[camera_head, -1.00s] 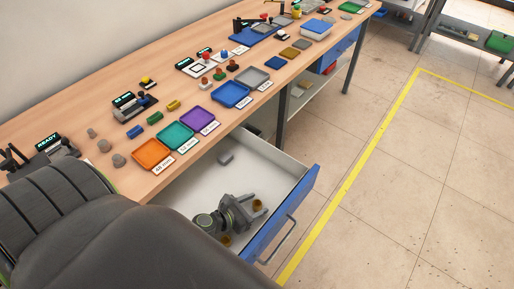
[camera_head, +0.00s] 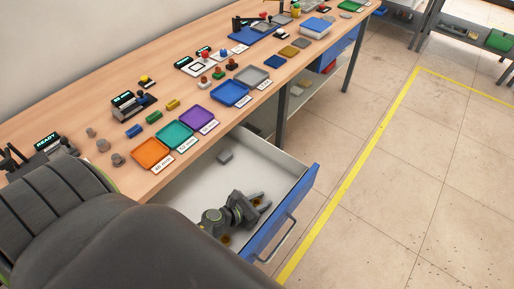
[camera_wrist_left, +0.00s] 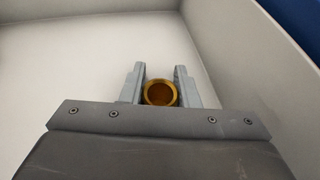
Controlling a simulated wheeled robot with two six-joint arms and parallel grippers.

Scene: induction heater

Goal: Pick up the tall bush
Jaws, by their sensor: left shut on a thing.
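A brass-coloured bush (camera_wrist_left: 160,93) stands between the two fingers of my left gripper (camera_wrist_left: 160,75) in the left wrist view, with its round open top facing the camera. The fingers are closed on its sides. In the head view my left gripper (camera_head: 258,201) is low inside the open drawer, near its front panel, and mostly hides the held bush. A second brass-coloured bush (camera_head: 226,239) lies behind the gripper's wrist, partly covered by my arm. I cannot compare their heights from here. My right gripper is not in view.
The drawer's blue front (camera_head: 285,215) and pale walls surround the gripper. The bench above holds orange (camera_head: 151,153), teal (camera_head: 175,136), purple and blue trays with small parts behind. The floor at right is clear.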

